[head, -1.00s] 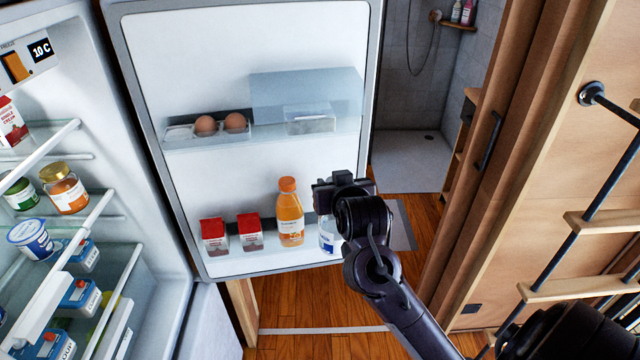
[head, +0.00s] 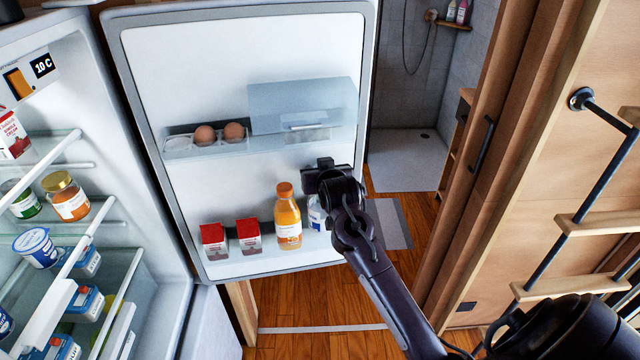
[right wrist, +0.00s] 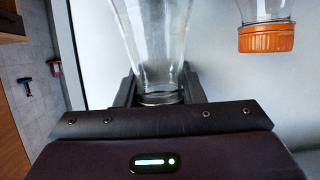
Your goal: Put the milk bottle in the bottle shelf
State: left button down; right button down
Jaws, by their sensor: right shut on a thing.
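The milk bottle (head: 316,212), clear with a white and blue label, is at the right end of the fridge door's bottle shelf (head: 262,263). My right gripper (head: 320,182) is shut on its upper part from above and hides much of it. In the right wrist view the clear bottle (right wrist: 152,45) stands between the two fingers, its neck end nearest the palm. Whether its base touches the shelf cannot be told. The left gripper is in neither view.
An orange juice bottle (head: 288,222) stands close to the left of the milk bottle, with two red cartons (head: 214,241) further left. An egg tray (head: 192,145) and a clear box (head: 305,110) are above. Stocked fridge shelves (head: 75,240) are at left.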

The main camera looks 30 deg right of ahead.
notch_tip(320, 180, down, 5)
jog(key=shift+r+p, duration=0.2)
jog(key=shift+p, duration=0.35)
jog(key=shift+f, duration=0.2)
jog(key=c, duration=0.9)
grip_release()
jog(key=shift+c, duration=0.2)
